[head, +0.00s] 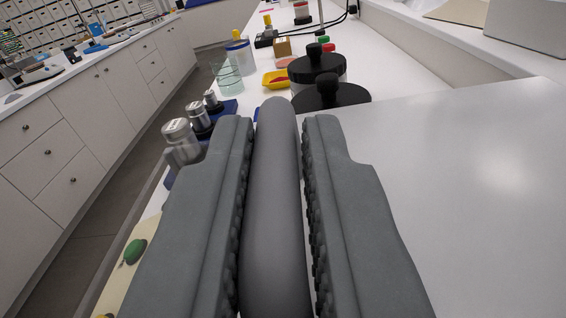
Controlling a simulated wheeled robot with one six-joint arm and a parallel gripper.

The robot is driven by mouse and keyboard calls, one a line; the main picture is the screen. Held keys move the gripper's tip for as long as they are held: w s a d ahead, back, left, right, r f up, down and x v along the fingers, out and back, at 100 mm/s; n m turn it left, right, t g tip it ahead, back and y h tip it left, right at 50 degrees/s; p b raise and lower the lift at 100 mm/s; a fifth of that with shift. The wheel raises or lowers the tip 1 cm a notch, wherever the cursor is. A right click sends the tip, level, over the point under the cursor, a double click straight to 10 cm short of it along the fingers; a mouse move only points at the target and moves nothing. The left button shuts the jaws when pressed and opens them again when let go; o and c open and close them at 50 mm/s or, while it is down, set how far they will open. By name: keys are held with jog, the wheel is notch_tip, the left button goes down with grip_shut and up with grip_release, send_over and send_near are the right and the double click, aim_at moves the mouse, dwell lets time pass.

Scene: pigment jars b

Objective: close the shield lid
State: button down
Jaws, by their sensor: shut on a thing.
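My gripper (278,125) is shut on a smooth grey rounded bar (275,215), which runs lengthwise between its ribbed fingers. The bar looks like a handle; what it is fixed to is hidden below the fingers. A glossy pale panel (470,150) lies to the right of my gripper, with a straight far edge. I cannot tell whether this panel is the shield lid, or how far the lid stands open.
Beyond the fingers stand two black knobbed lids (317,64), (345,95), a yellow tray (276,79) and a glass beaker (228,76). Metal weights (181,138) stand to the left. A white box (520,30) is at the back right. The floor aisle is left.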

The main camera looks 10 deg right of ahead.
jog(key=w+a, duration=0.3)
jog(key=a, duration=0.4)
jog(key=shift+r, duration=0.1)
jog(key=c, duration=1.5)
grip_release()
jog(key=shift+a, duration=0.3)
jog(key=shift+o, duration=0.2)
jog(key=v, duration=0.7)
jog(key=shift+s, duration=0.2)
jog(key=shift+a, duration=0.1)
